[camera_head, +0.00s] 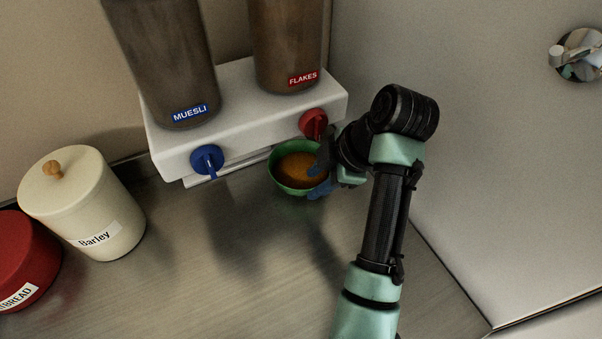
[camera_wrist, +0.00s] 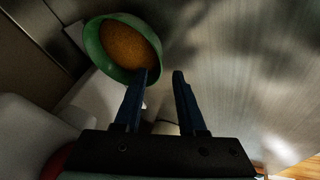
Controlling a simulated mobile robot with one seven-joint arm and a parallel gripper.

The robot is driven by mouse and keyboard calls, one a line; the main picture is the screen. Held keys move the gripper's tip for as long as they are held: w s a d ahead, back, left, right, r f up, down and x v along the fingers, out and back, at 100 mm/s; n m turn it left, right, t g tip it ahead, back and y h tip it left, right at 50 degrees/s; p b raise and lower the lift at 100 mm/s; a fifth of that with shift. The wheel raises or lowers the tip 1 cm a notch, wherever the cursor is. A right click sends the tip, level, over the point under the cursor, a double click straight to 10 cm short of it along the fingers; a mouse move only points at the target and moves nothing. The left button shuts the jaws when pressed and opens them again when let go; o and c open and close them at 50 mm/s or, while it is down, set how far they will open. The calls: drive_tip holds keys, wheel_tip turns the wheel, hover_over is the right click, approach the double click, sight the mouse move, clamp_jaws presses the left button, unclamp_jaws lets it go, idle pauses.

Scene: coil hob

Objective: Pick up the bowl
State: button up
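The green bowl (camera_head: 279,184), filled with orange-brown flakes, is upright below the red knob of the cereal dispenser. It also shows at the upper left of the wrist view (camera_wrist: 93,45). My gripper (camera_wrist: 165,73) has two blue fingers, standing apart with a clear gap. The left finger overlaps the bowl's near rim in the wrist view, and the right finger is outside the bowl. I cannot tell whether either finger touches it. In the head view my gripper (camera_head: 321,177) is at the bowl's right side, and part of that rim is hidden.
The white dispenser (camera_head: 250,110) stands behind the bowl, with a blue knob (camera_head: 207,160) and a red knob (camera_head: 313,123) jutting forward. A cream Barley jar (camera_head: 85,205) and a red bread tin (camera_head: 22,262) stand left. A wall rises at right. The counter in front is clear.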

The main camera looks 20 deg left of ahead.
sight(305, 189)
drive_tip(key=shift+p+x, duration=0.35)
drive_tip(key=shift+x, duration=2.3)
drive_tip(key=shift+s, duration=0.1)
clamp_jaws()
